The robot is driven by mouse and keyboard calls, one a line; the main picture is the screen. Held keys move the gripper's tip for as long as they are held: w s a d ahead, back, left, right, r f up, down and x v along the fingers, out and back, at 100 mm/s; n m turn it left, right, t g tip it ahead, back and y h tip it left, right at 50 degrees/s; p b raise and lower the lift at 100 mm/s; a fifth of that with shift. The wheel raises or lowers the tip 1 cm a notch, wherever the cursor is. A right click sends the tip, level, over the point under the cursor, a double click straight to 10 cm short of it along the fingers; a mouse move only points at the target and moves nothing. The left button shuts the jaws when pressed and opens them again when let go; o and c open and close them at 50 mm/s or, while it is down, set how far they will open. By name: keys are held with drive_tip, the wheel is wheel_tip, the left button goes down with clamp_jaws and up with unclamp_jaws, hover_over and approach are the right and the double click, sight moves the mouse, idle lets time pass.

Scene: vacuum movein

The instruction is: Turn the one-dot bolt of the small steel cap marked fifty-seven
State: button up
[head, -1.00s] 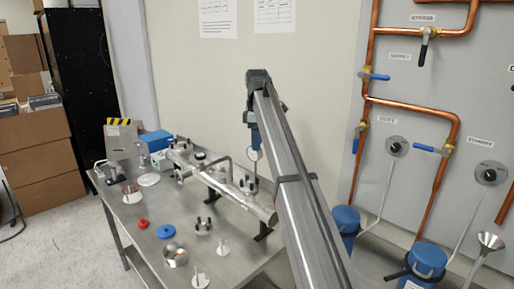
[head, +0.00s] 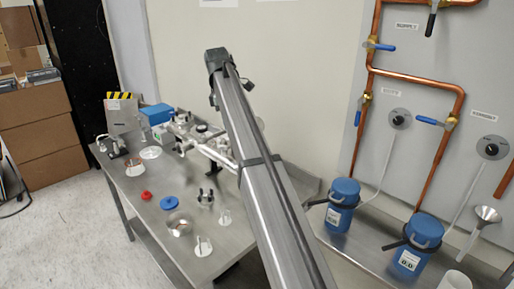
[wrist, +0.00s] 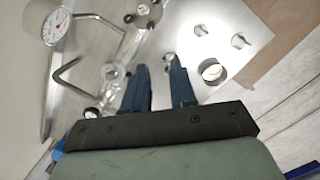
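My gripper (wrist: 158,66) shows in the wrist view with two blue fingers apart and nothing seen between them, above the steel table. In the head view my arm hides it. A steel vacuum tube (head: 183,128) with clamps and fittings lies along the table, partly behind my arm. In the wrist view a round fitting (wrist: 113,73) is left of the fingers and a dark clamp (wrist: 145,14) lies beyond them. No fifty-seven mark or bolt dots can be read, so I cannot tell which part is the small steel cap.
On the steel table (head: 140,213) stand a red cap (head: 146,195), a blue ring (head: 169,202), a steel cup (head: 179,224) and a dark clamp (head: 206,197). A gauge (wrist: 55,26) and bent rod (wrist: 68,75) are near my gripper. Blue canisters (head: 343,203) stand right.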

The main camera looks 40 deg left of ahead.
drive_tip(key=w+d+f+n+t, duration=0.1)
drive_tip(key=w+f, duration=0.2)
drive_tip(key=f, duration=0.1)
drive_tip(key=w+d+f+n+t, duration=0.1)
drive_tip(key=w+d+f+n, duration=0.1)
drive_tip(key=w+f, duration=0.1)
drive_tip(key=w+d+f+n+h, duration=0.1)
drive_tip(key=w+f, duration=0.1)
drive_tip(key=f, duration=0.3)
drive_tip(key=shift+w+d+n+t, duration=0.15)
drive_tip(key=shift+w+n+t, duration=0.25)
idle(0.3)
drive_tip(key=shift+c, duration=0.2)
clamp_jaws()
